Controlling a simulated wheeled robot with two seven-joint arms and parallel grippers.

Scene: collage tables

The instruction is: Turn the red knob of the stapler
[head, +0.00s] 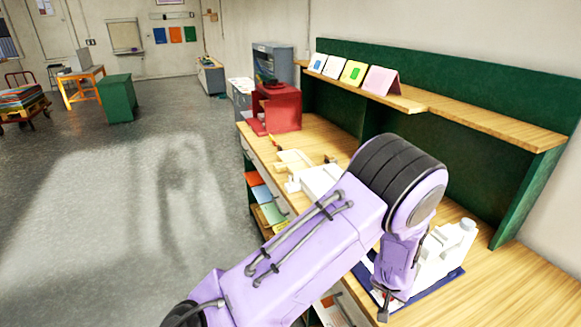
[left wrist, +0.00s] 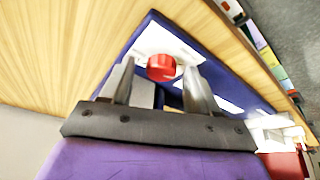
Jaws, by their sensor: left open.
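The stapler (head: 447,250) is a white machine on a dark blue mat (head: 452,279) at the right of the wooden bench in the head view. My left arm hides part of it. In the left wrist view its red knob (left wrist: 161,67) is a small round cap, with white parts of the stapler (left wrist: 165,38) around it. My left gripper (head: 383,307) points down beside the stapler. In the wrist view its two fingers (left wrist: 159,74) are apart, one on each side of the knob; contact cannot be told. My right gripper is out of view.
The wooden bench (head: 520,285) has a green back panel and a shelf (head: 480,117) with several folded cards. A red machine (head: 281,108) and pale items stand farther along it. Coloured trays (head: 263,194) sit below.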

